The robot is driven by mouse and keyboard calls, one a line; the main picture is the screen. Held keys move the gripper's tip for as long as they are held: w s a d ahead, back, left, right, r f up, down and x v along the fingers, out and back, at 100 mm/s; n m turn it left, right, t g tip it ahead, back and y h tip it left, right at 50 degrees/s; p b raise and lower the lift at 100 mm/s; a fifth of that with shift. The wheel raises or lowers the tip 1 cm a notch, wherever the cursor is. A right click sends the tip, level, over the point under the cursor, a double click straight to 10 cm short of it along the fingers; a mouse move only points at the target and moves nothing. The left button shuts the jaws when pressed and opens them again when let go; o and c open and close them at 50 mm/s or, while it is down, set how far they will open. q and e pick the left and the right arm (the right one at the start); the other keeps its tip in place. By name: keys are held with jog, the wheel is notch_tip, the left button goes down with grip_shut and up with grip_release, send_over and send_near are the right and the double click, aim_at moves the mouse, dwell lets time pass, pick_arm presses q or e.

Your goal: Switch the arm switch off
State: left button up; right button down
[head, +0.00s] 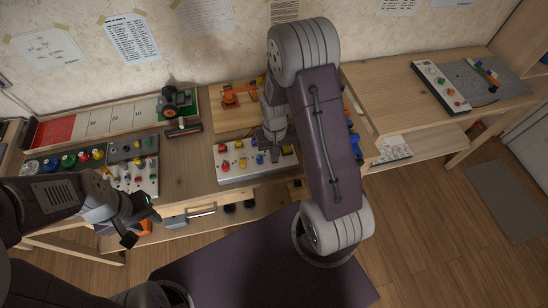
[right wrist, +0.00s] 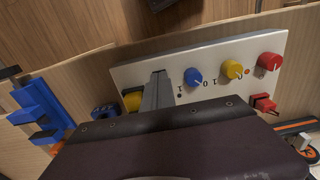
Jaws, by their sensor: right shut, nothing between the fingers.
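A white control panel (head: 232,176) lies on the bench in the middle of the head view. In the right wrist view the panel (right wrist: 215,60) carries a blue knob (right wrist: 193,76), a yellow knob (right wrist: 232,69), a red knob (right wrist: 269,62) and a red switch-like part (right wrist: 265,104). I cannot tell which control is the arm switch. My right gripper (head: 273,152) is shut and empty at the panel; its fingers (right wrist: 157,88) cover part of it beside a yellow-green button (right wrist: 132,100). Contact is unclear.
An orange model arm (head: 238,94) stands on a wooden board behind the panel. Another panel with coloured buttons (head: 135,178) lies to the left, near a dark toy vehicle (head: 174,102). A further panel (head: 441,88) lies on the right bench. Blue parts (right wrist: 40,108) stand beside the panel.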

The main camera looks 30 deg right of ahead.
notch_tip(320, 180, up, 7)
jog(key=p, duration=0.6)
jog(key=shift+p, duration=0.3)
notch_tip(320, 180, up, 8)
jog(key=w+a+n+t, duration=0.1)
jog(key=w+a+t, duration=0.1)
jog(key=a, duration=0.1)
jog(key=s+a+r+n, duration=0.1)
jog(key=s+a+r, duration=0.1)
jog(key=s, duration=0.8)
jog(key=shift+r+g, duration=0.35)
jog(key=shift+g, duration=0.05)
